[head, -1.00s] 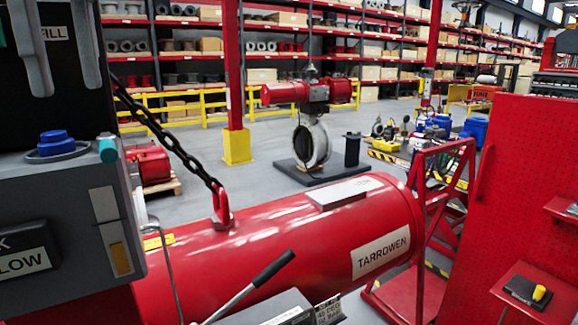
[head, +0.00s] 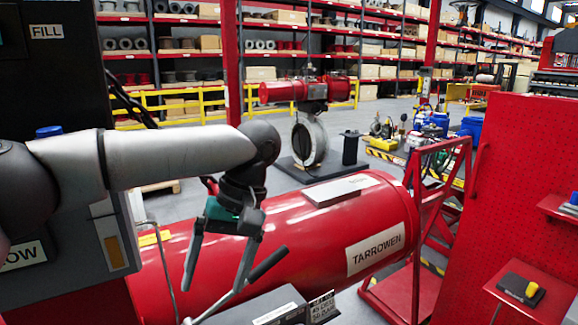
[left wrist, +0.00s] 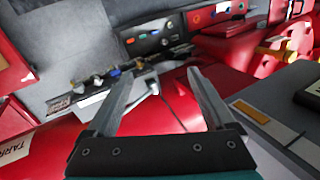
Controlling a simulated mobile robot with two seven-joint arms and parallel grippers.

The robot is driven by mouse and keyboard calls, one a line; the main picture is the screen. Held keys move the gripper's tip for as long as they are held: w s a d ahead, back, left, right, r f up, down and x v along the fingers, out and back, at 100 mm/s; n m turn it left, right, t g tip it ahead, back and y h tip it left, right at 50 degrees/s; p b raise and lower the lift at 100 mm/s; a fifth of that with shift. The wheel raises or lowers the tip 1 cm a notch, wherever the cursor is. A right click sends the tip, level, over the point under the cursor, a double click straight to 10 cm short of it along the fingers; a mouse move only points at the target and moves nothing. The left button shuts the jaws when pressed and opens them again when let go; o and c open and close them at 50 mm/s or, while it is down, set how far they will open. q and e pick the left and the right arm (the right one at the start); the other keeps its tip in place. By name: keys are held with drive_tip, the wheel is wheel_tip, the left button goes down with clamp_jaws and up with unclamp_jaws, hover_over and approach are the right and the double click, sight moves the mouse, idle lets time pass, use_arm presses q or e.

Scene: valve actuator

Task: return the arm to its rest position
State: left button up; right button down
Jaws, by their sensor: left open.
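My left arm reaches in from the left in the head view. Its left gripper (head: 213,286) hangs down from the wrist with two long grey fingers spread apart and nothing between them. The left wrist view also shows the open gripper (left wrist: 167,80). The fingers hang in front of the red cylinder (head: 318,232). The right finger overlaps the shaft of a lever with a black grip (head: 270,264); I cannot tell whether they touch. My right gripper is not in view.
A grey cabinet (head: 112,228) stands close on the left, partly behind my arm. A red perforated panel (head: 528,190) with small shelves stands at the right. A red frame (head: 405,285) is beside the cylinder's end. Open floor (head: 215,185) lies behind the cylinder.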

use_arm(q)
drive_tip(key=s+d+f+m+t+h, duration=0.1)
drive_tip(key=s+d+f+m+h, duration=0.85)
drive_tip(key=d+f, duration=0.8)
drive_tip(key=s+a+f+n+t+y, duration=0.1)
drive_tip(key=s+a+f+y, duration=0.2)
drive_tip(key=a, duration=0.5)
drive_tip(key=s+a+f+n+t+y, duration=0.1)
drive_tip(key=s+a+f+t, duration=0.15)
drive_tip(key=s+a, duration=0.35)
drive_tip(key=s+a+f+n+t+y, duration=0.1)
drive_tip(key=s+a+f+y, duration=0.2)
drive_tip(key=a, duration=0.6)
wheel_tip(320, 180, down, 34)
drive_tip(key=s+g+h+b, duration=0.1)
drive_tip(key=s+b, duration=0.2)
drive_tip(key=b, duration=1)
drive_tip(key=s+a+f+b, duration=0.1)
drive_tip(key=s+f+b, duration=0.4)
drive_tip(key=f, duration=0.7)
drive_tip(key=s+a+f+g+b, duration=0.1)
drive_tip(key=s+f+b, duration=0.5)
drive_tip(key=s+f, duration=0.3)
wheel_tip(320, 180, down, 3)
drive_tip(key=shift+s+f, duration=0.15)
